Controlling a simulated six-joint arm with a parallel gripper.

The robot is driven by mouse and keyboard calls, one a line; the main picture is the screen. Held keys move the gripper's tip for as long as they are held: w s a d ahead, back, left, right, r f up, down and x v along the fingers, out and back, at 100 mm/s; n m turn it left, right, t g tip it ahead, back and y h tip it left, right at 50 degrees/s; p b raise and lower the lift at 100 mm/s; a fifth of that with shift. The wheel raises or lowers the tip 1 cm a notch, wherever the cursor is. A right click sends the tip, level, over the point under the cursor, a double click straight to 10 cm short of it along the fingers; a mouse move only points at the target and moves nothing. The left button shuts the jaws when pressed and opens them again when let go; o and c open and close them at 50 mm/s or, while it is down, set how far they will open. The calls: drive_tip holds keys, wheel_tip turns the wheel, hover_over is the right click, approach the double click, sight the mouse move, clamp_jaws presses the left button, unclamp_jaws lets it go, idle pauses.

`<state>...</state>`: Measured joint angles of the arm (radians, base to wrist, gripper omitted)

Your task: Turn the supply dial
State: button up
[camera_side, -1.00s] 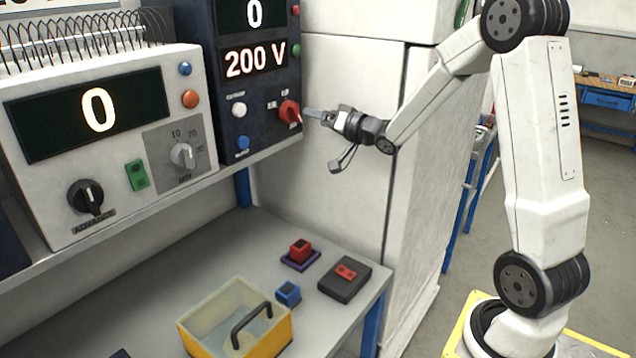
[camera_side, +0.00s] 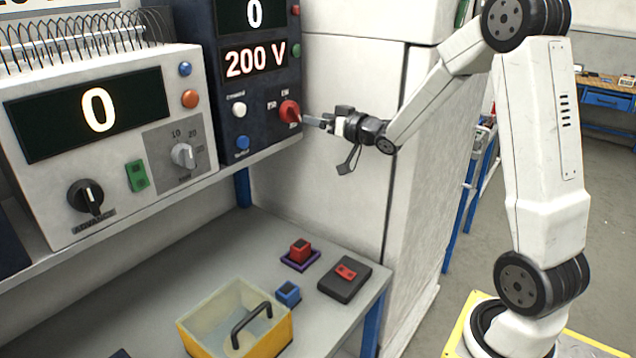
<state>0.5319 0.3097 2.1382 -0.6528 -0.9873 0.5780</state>
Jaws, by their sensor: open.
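The dark blue supply unit (camera_side: 226,98) stands on the shelf and its display reads 200 V. Its red dial (camera_side: 289,111) is on the lower right of the front panel. My gripper (camera_side: 313,121) is just to the right of the dial, its fingers pointing left toward it. The jaws are open. I cannot tell whether a fingertip touches the dial. Part of the dial's far side is hidden.
A grey unit (camera_side: 60,185) with a display of 0 and black and grey knobs stands to the left. Below, the bench (camera_side: 215,255) holds a yellow bin (camera_side: 270,340), a red block (camera_side: 299,248), a blue block (camera_side: 288,292) and a black box (camera_side: 345,284). A white cabinet (camera_side: 330,190) stands behind my gripper.

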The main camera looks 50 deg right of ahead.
sight(297, 113)
drive_tip(key=n, duration=1)
drive_tip(key=shift+s+a+n, duration=0.15)
drive_tip(key=shift+n, duration=0.15)
drive_tip(key=shift+w, duration=3.9)
drive_tip(key=c, duration=1.1)
